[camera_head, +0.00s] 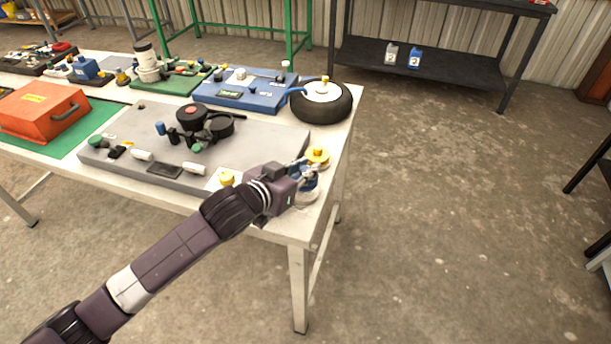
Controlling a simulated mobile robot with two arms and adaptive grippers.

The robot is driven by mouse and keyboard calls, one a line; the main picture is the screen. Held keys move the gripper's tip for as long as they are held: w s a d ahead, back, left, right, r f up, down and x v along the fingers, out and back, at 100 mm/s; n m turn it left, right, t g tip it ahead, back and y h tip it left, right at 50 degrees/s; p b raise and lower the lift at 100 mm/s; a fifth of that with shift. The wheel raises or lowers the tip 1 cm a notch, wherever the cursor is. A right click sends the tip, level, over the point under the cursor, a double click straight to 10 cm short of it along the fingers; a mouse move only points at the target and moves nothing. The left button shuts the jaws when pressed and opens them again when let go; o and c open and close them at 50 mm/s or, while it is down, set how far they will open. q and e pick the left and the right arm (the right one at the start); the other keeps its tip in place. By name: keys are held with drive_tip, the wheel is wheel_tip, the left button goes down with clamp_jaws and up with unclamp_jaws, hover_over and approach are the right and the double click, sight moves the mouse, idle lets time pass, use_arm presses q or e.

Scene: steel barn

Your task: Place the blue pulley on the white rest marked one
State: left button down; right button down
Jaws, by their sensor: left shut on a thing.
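My left gripper (303,177) reaches over the near right corner of the white table. It is shut on a blue piece (309,180), which looks like the blue pulley and is mostly hidden by the fingers. A round white piece (308,196) shows just below the gripper; it may be a white rest, but I cannot read any mark on it. I cannot tell whether the blue piece touches it. A pale disc with a yellow knob (318,154) sits just beyond the gripper. My right gripper is not in view.
A grey board (255,145) with black wheels and small parts lies left of the gripper. A black wheel (321,103) and a blue board (243,91) stand behind. An orange box (42,111) is at far left. Open floor lies right of the table.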

use_arm(q)
drive_tip(key=shift+f, duration=1.35)
drive_tip(key=shift+f, duration=0.15)
drive_tip(key=c, duration=1.8)
unclamp_jaws()
drive_tip(key=v, duration=1.2)
